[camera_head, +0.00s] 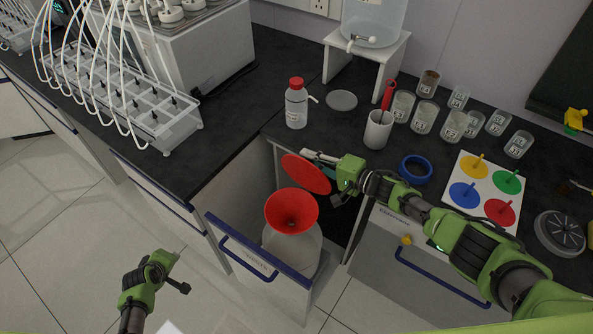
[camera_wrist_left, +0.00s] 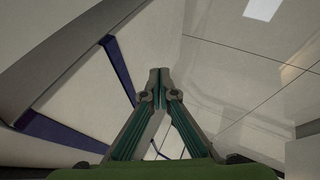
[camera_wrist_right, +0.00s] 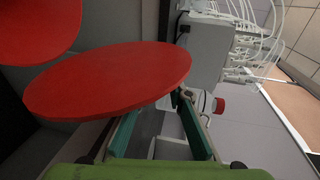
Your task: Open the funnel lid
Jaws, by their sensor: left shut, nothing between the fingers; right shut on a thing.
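The red funnel (camera_head: 291,211) sits on a pale translucent container (camera_head: 292,250) in the pulled-out drawer, its mouth uncovered. The round red lid (camera_head: 304,174) stands tilted up just behind and above the funnel. My right gripper (camera_head: 318,159) is shut on the lid near its edge. In the right wrist view the lid (camera_wrist_right: 105,80) hides part of the fingers, and a piece of the funnel (camera_wrist_right: 38,28) shows at top left. My left gripper (camera_head: 174,258) is shut and empty, left of the drawer above the floor; its closed fingertips (camera_wrist_left: 160,75) show in the left wrist view.
The open drawer front (camera_head: 250,265) with a blue handle juts out over the floor. On the counter behind stand a red-capped bottle (camera_head: 296,105), a white cup (camera_head: 378,130), a blue tape ring (camera_head: 415,168) and several labelled jars (camera_head: 424,117). Floor at left is free.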

